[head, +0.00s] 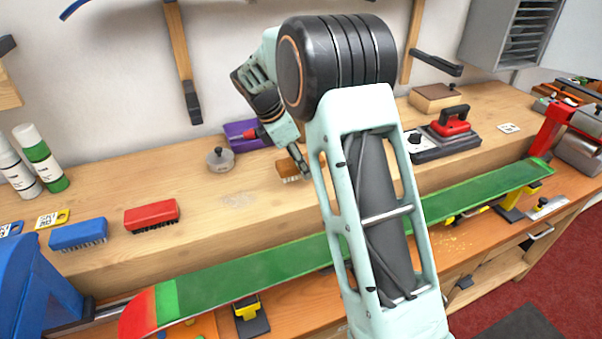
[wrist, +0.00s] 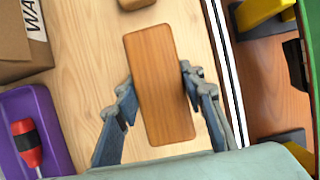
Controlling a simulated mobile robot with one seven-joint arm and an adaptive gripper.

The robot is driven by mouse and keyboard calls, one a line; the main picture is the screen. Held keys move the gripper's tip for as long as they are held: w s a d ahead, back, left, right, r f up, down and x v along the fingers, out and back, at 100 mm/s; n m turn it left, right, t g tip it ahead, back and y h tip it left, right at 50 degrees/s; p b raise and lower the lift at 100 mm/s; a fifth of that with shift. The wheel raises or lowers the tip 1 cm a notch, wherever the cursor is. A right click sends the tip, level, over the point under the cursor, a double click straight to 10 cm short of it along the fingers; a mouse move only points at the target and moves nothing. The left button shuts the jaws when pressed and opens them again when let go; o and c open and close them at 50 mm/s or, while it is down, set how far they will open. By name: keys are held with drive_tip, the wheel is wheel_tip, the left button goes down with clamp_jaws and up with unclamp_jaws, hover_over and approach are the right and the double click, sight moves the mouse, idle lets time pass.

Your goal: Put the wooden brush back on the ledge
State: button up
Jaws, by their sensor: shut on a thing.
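The wooden brush (head: 291,168) shows in the head view at the tip of my gripper, with pale bristles underneath. In the wrist view its plain brown back (wrist: 160,85) lies between the two fingers. My gripper (wrist: 157,80) is shut on the brush across its long sides; it also shows in the head view (head: 301,167). The ledge (head: 240,197) is the raised pale wood shelf along the wall. The brush is over the ledge; I cannot tell whether its bristles touch the wood. My arm hides part of the ledge to the right.
A purple tray (head: 240,134) with a red-handled tool (wrist: 27,143) is near the brush. Red (head: 152,215) and blue (head: 78,234) brushes stand left, a round metal weight (head: 220,160) nearer. A green ski or board (head: 235,272) lies in front. Bare ledge lies left of the brush.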

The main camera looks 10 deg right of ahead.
sight(301, 184)
drive_tip(key=shift+w+d+f, duration=0.1)
drive_tip(key=shift+w+f, duration=0.2)
drive_tip(key=shift+f, duration=0.05)
wheel_tip(301, 184, down, 3)
drive_tip(key=shift+w+f, duration=0.1)
drive_tip(key=shift+f, duration=0.05)
drive_tip(key=shift+f, duration=0.5)
drive_tip(key=o, duration=0.9)
drive_tip(key=shift+s, duration=0.2)
drive_tip(key=o, duration=0.3)
drive_tip(key=shift+f, duration=0.15)
drive_tip(key=v, duration=1.3)
drive_tip(key=shift+w+d+r, duration=0.15)
drive_tip(key=shift+d+r, duration=0.1)
drive_tip(key=shift+r, duration=0.05)
